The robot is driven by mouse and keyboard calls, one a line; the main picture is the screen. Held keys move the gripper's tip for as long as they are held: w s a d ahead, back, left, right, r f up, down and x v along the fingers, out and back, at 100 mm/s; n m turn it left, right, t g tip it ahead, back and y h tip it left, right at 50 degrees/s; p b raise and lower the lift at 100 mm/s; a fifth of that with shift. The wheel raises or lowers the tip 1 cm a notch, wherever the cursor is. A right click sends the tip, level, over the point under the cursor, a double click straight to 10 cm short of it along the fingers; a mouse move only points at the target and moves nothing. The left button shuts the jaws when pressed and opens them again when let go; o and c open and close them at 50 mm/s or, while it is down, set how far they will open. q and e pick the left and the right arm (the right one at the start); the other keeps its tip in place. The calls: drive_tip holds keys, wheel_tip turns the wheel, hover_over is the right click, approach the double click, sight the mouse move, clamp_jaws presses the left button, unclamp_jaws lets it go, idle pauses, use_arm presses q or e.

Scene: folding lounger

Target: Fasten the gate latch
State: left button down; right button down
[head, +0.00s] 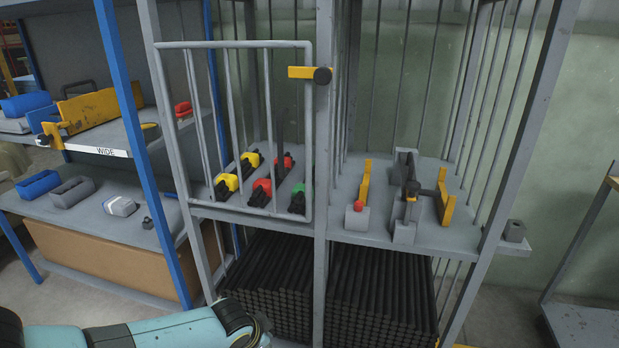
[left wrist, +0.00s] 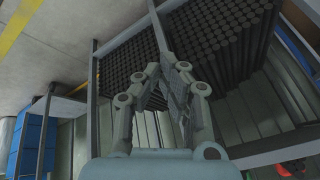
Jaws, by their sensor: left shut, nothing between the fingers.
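The gate (head: 309,150) is a grey barred frame on the left bay of a metal cage in the head view. Its free edge stands beside the middle post (head: 335,180). The latch is a yellow bar (head: 299,72) with a black knob (head: 322,75), lying level across the gate's upper right edge toward the post. I cannot tell whether it is engaged. My left arm comes in at the bottom left, well below the latch; its fingers are not clear there. In the left wrist view my left gripper (left wrist: 165,72) is shut and empty. My right gripper is not in view.
Inside the cage, red, yellow and green-topped items (head: 262,190) sit behind the gate. Stacked dark rods (head: 275,285) fill the bay below and also show in the left wrist view (left wrist: 220,40). A blue-posted shelf (head: 128,130) stands at left. The floor at right is partly clear.

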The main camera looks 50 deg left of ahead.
use_arm(q)
drive_tip(key=s+d+f+g, duration=0.1)
drive_tip(key=s+d+f, duration=0.2)
drive_tip(key=s, duration=0.6)
drive_tip(key=s+d+f+g+h+b, duration=0.1)
drive_tip(key=s+d+f, duration=0.3)
drive_tip(key=s+f, duration=0.4)
drive_tip(key=s+d+f+g+b, duration=0.1)
drive_tip(key=s+d+f, duration=0.2)
drive_tip(key=s, duration=0.9)
wheel_tip(320, 180, down, 3)
drive_tip(key=shift+d+r+g+h, duration=0.1)
drive_tip(key=shift+d+g+h, duration=0.2)
drive_tip(key=shift+g, duration=0.1)
drive_tip(key=shift+a, duration=0.15)
